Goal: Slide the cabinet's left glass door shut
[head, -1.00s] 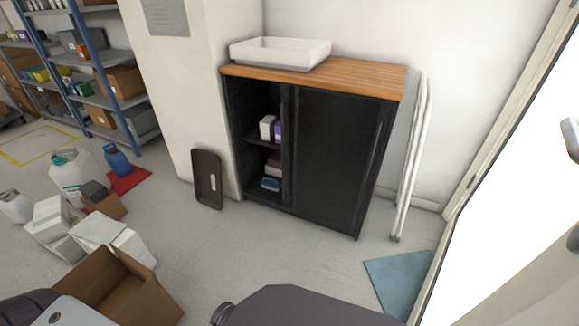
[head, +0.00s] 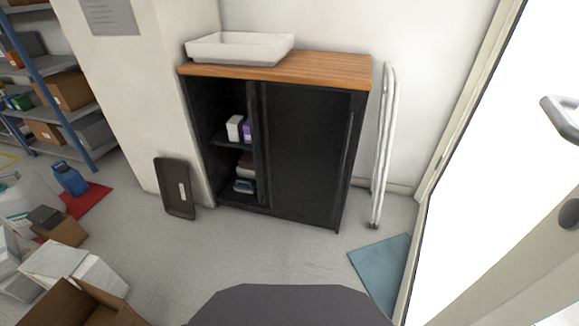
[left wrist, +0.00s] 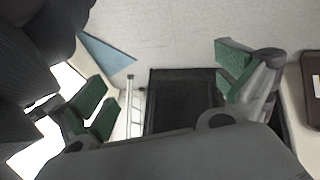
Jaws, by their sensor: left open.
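The black cabinet (head: 213,129) with a wooden top (head: 330,69) stands against the wall in the head view. Its left part is open, with shelves inside. Dark door panels (head: 303,155) cover the right part; I cannot tell the left door clearly from the right one, and an upright edge stands beside the opening. The cabinet (left wrist: 180,95) also shows in the left wrist view, partly hidden by my gripper. My left gripper (left wrist: 165,82) is open and empty, its green-padded fingers wide apart, away from the cabinet. My right gripper is in neither view.
White and purple boxes (head: 235,128) sit on the cabinet's shelf. A white tray (head: 240,48) lies on top. A dark panel (head: 175,188) leans at left, a folded white frame (head: 384,145) at right. A blue mat (head: 382,268) lies near the door. Floor before the cabinet is clear.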

